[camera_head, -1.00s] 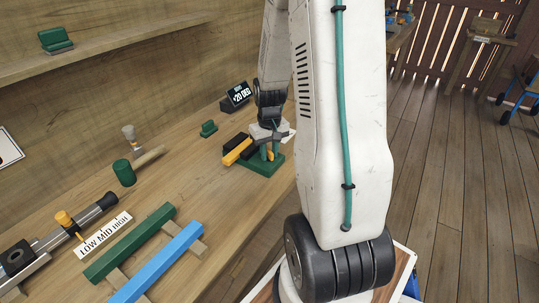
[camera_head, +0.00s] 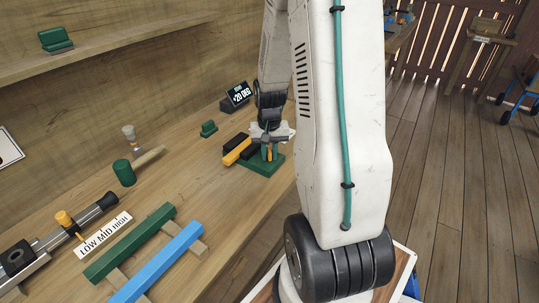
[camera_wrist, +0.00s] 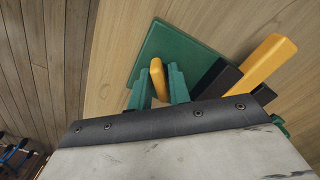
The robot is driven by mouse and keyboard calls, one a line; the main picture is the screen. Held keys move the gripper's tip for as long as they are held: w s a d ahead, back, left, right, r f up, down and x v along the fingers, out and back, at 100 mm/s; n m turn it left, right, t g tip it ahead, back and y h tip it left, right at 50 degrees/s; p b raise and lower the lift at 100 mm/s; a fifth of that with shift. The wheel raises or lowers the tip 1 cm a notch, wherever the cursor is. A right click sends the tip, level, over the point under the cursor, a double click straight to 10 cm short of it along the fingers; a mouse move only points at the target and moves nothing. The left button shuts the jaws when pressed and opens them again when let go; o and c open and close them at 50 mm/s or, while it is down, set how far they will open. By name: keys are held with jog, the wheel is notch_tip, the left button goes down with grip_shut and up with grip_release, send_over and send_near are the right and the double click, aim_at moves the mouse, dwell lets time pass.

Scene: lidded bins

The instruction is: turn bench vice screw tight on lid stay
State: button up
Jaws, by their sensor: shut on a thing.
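The bench vice has a green base plate (camera_head: 264,171) on the bench, and the plate shows in the wrist view (camera_wrist: 185,48). A yellow bar, which looks like the lid stay (camera_head: 237,152), lies between dark jaws; in the wrist view the bar (camera_wrist: 265,63) sticks out at upper right beside a black jaw (camera_wrist: 218,78). My gripper (camera_head: 268,152) is over the vice's right part. In the wrist view, its green fingers (camera_wrist: 157,84) are shut on a yellow handle (camera_wrist: 157,70), apparently the screw's. The screw thread is hidden, and I cannot tell how closely the jaws meet the bar.
A dark display reading about 20 DEG (camera_head: 236,97) stands behind the vice.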

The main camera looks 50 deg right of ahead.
jog(key=m, duration=0.4)
dwell(0.3)
jog(key=shift+m, duration=2.1)
jog(key=m, duration=0.4)
jog(key=o, duration=0.6)
jog(key=shift+c, duration=0.2)
